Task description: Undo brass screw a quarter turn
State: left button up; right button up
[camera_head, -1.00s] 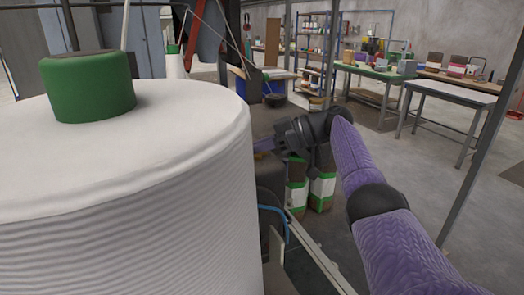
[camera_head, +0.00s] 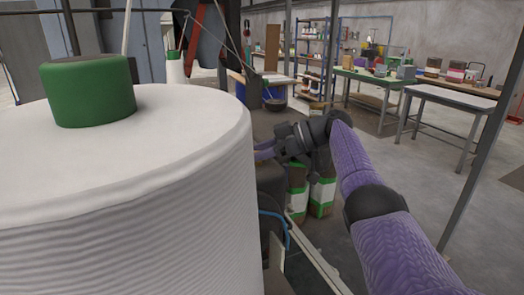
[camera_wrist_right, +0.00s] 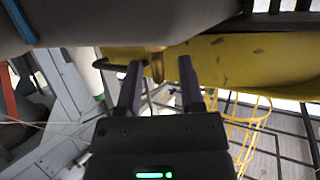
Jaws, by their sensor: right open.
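The brass screw (camera_wrist_right: 157,65) shows in the right wrist view as a small golden stub pointing down below a grey rounded body (camera_wrist_right: 160,22). My right gripper (camera_wrist_right: 159,80) is open, with one dark finger on each side of the screw and a visible gap to each. I cannot tell how deep the screw sits between the fingers. In the head view my right gripper (camera_head: 264,151) reaches left beside a large white roll, and the screw is hidden there. My left gripper is in neither view.
The white ribbed roll (camera_head: 130,220) with a green core (camera_head: 88,90) fills the left of the head view. Bags with green bands (camera_head: 322,190) stand below my right wrist. A yellow surface (camera_wrist_right: 230,60) lies behind the screw. Open floor (camera_head: 480,215) is at the right.

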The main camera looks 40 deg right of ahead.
jog(key=p+v, duration=0.1)
jog(key=v, duration=0.9)
jog(key=shift+f, duration=0.1)
